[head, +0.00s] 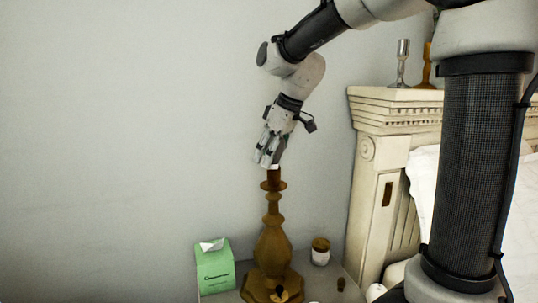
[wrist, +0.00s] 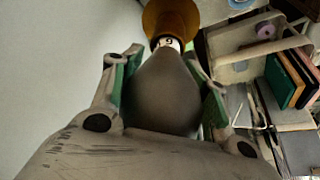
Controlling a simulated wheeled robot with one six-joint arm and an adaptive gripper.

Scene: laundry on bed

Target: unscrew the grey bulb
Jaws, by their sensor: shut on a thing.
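The grey bulb (wrist: 167,92) sits between the green-padded fingers of my gripper (wrist: 165,98) in the wrist view. Its narrow neck points up the picture to the brown socket (wrist: 170,17) of the lamp, with a pale marked collar between them. In the head view my gripper (head: 268,160) points down at the top of the brown lamp (head: 272,245), which stands upright. The fingers hide most of the bulb there. I cannot tell how far the bulb is turned in the socket.
A green tissue box (head: 215,267) stands left of the lamp and a small lidded jar (head: 320,252) right of it. A cream headboard (head: 385,150) rises at the right, with a silver candlestick (head: 402,62) on top. The wall side at the left is clear.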

